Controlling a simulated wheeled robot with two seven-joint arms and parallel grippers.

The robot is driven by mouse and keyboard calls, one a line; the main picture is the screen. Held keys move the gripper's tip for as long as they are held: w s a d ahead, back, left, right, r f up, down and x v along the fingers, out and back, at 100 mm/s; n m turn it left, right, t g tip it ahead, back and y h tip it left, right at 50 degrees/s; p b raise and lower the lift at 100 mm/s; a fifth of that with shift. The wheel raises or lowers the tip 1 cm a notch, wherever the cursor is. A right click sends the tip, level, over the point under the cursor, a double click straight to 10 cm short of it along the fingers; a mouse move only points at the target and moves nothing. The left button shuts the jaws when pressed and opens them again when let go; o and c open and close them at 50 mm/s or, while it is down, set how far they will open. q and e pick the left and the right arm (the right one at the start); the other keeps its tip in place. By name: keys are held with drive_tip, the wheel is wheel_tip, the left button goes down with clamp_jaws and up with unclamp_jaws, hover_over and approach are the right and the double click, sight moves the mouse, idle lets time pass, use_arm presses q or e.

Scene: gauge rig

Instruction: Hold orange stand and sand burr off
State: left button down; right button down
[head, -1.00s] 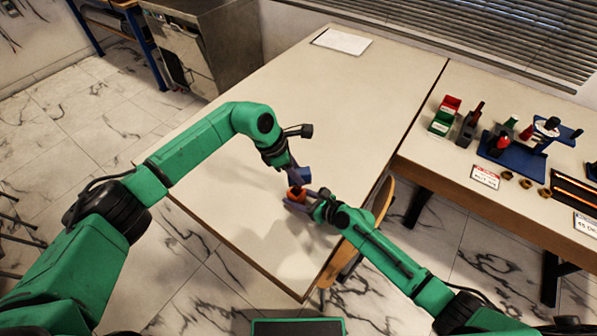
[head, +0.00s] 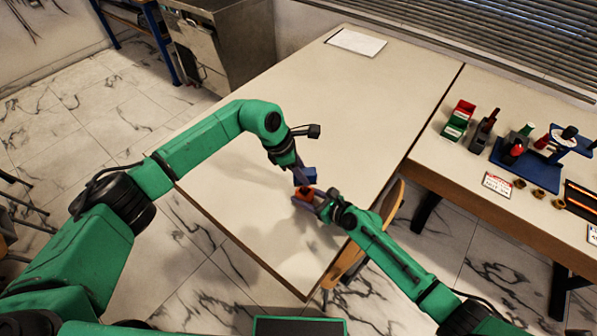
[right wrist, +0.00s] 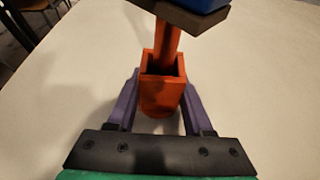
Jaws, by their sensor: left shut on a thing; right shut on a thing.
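The orange stand (head: 304,194) is in my right gripper (head: 310,203), above the near part of the table. In the right wrist view the stand (right wrist: 161,98) is a square, open-topped body between two purple fingers, with an orange upright rising from it. My left gripper (head: 298,176) is shut on a blue block (head: 308,174) right over the stand. The block (right wrist: 208,4) shows at the top of the right wrist view with a dark layer under it. It seems to meet the upright's top, but I cannot tell if they touch. No burr can be made out.
The table (head: 300,100) is largely bare, with a white sheet (head: 356,42) at its far end. The side bench at right holds red and green bins (head: 458,121), a blue fixture (head: 525,165), small brass rings (head: 538,193) and label cards (head: 497,184). A chair (head: 392,205) stands between them.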

use_arm(q)
drive_tip(key=shift+s+a+f, duration=0.1)
drive_tip(key=shift+f, duration=0.25)
drive_tip(key=shift+w+d+r, duration=0.15)
drive_tip(key=shift+d+r, duration=0.4)
drive_tip(key=shift+r, duration=0.35)
drive_tip(key=shift+w+d+r, duration=0.15)
drive_tip(key=shift+d+r, duration=0.4)
drive_tip(key=shift+r, duration=0.4)
drive_tip(key=shift+w+d+r, duration=0.15)
drive_tip(key=shift+d+r, duration=0.4)
drive_tip(key=shift+r, duration=0.35)
drive_tip(key=a, duration=0.3)
drive_tip(key=shift+s+a, duration=0.1)
drive_tip(key=shift+s, duration=0.2)
drive_tip(key=shift+f, duration=1.75)
drive_tip(key=shift+f, duration=0.65)
